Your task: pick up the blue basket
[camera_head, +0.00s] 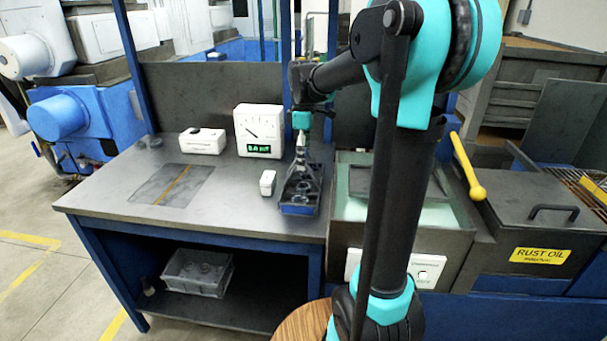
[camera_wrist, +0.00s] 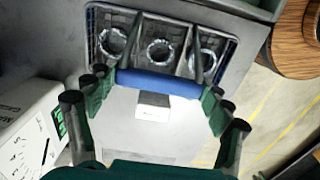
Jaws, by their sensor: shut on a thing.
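The blue basket (camera_head: 299,210) is at the right end of the dark workbench, below my gripper (camera_head: 301,158). Its bottom is low over the bench top; I cannot tell whether it touches. In the wrist view the basket (camera_wrist: 233,47) holds metal rings in a row of compartments. Its thick blue handle (camera_wrist: 158,83) spans between the green finger pads of my gripper (camera_wrist: 158,88). The gripper is shut on this handle. In the head view the handle is largely hidden by the fingers.
A small white box (camera_head: 267,183) stands just left of the basket. A white meter (camera_head: 259,131) and another white box (camera_head: 202,140) are farther back. A green-lined basin (camera_head: 350,207) lies to the right. A grey crate (camera_head: 197,272) is on the shelf below.

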